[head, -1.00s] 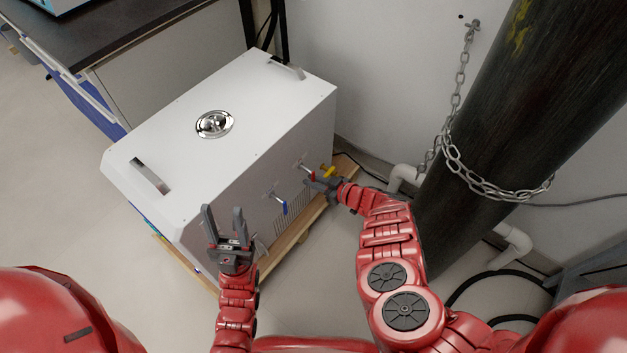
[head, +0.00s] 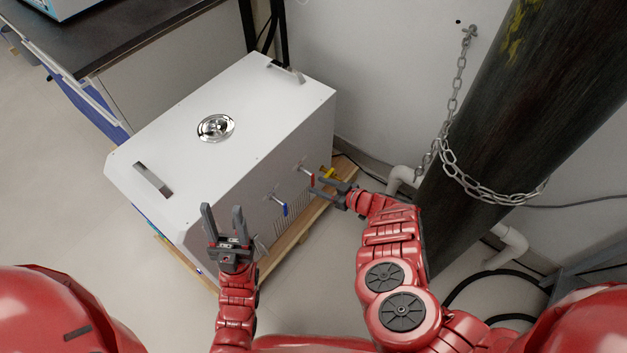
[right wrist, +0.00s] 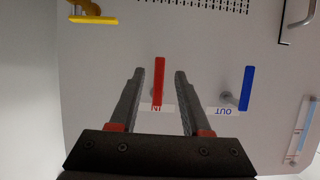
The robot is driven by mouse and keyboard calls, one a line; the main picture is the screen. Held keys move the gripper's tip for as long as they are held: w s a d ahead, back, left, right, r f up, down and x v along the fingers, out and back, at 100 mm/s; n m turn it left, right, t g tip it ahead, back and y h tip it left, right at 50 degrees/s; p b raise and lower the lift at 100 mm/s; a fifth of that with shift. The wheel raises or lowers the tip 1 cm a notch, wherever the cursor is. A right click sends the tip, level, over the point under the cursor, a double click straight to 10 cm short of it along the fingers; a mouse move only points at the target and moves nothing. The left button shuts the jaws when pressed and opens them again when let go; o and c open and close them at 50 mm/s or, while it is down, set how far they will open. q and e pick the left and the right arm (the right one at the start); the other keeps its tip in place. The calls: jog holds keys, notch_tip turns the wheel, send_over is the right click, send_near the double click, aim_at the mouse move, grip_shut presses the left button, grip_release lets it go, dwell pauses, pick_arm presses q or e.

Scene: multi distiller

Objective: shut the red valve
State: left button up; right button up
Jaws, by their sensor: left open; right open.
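The red valve (head: 313,180) is on the front face of the white distiller (head: 225,165), between a blue valve and a yellow valve. In the right wrist view its red handle (right wrist: 159,80) stands upright in the picture, roughly parallel to the blue handle. My right gripper (head: 317,187) is open in front of the red valve. In the right wrist view the red handle shows between the two fingers (right wrist: 158,72), with a gap on each side; no touch is seen. My left gripper (head: 222,212) is open and empty, raised at the distiller's near side, left of the valves.
The blue valve (head: 285,210) and yellow valve (head: 327,172) flank the red one closely. The distiller stands on a wooden pallet (head: 290,242). A chained dark cylinder (head: 510,120) and white pipes (head: 402,177) stand to the right. A dark-topped bench (head: 115,35) is at the back left.

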jog(key=p+v, duration=0.2)
jog(key=v, duration=0.6)
jog(key=shift+d+p, duration=0.15)
jog(key=shift+p, duration=0.2)
jog(key=shift+s, duration=0.2)
